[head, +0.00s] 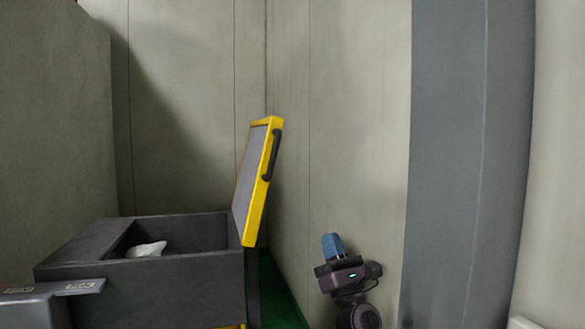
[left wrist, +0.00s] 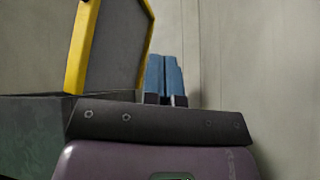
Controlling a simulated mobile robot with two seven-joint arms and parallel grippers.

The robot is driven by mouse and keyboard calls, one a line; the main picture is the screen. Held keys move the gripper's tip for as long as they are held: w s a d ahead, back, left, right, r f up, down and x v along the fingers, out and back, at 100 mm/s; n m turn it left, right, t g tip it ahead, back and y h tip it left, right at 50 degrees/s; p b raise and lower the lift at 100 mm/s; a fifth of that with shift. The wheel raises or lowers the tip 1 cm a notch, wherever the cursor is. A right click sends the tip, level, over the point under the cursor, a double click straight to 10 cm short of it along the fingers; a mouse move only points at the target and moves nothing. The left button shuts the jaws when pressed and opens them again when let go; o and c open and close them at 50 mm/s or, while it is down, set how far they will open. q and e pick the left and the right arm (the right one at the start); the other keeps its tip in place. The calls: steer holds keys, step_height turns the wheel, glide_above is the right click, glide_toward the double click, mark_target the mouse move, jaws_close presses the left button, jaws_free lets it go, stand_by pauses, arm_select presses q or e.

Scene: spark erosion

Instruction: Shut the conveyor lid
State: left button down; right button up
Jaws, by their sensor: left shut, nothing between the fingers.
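The conveyor lid (head: 257,180) is a grey panel with a yellow frame and a black handle (head: 271,156) on its right face. It stands open, nearly upright and leaning a little right, at the right edge of the dark conveyor box (head: 170,290). In the left wrist view the lid (left wrist: 115,45) shows at upper left. My left gripper (head: 333,246) has blue fingers, held together and empty. It appears right of the lid and lower than the handle, apart from it. The fingers also show in the left wrist view (left wrist: 164,78). My right gripper is not in view.
A whitish lump (head: 147,249) lies inside the open box. Pale wall panels (head: 350,120) stand behind, and a grey column (head: 465,170) stands at the right. A green strip of floor (head: 284,295) shows between the box and the wall.

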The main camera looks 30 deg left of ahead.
arm_select(q)
steer(key=w+d+r+n+g+h+b, duration=0.1)
steer(key=d+r+n+g+h, duration=0.1)
steer(key=r+n+g, duration=0.9)
steer(key=d+r+n+g+h, duration=0.2)
steer(key=r+n+g, duration=0.4)
steer(key=n, duration=0.8)
steer(key=s+a+r+p, duration=0.1)
steer(key=a, duration=0.5)
steer(key=s+a+r+t+p, duration=0.1)
steer(key=s+a+r+p, duration=0.1)
steer(key=a, duration=0.4)
steer(key=shift+s+a+r+n, duration=0.15)
steer(key=shift+a+r+n, duration=0.1)
steer(key=shift+a+n, duration=0.1)
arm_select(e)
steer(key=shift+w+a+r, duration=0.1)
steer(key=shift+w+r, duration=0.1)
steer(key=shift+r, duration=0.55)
arm_select(q)
steer(key=shift+a+h, duration=0.1)
steer(key=shift+h, duration=0.2)
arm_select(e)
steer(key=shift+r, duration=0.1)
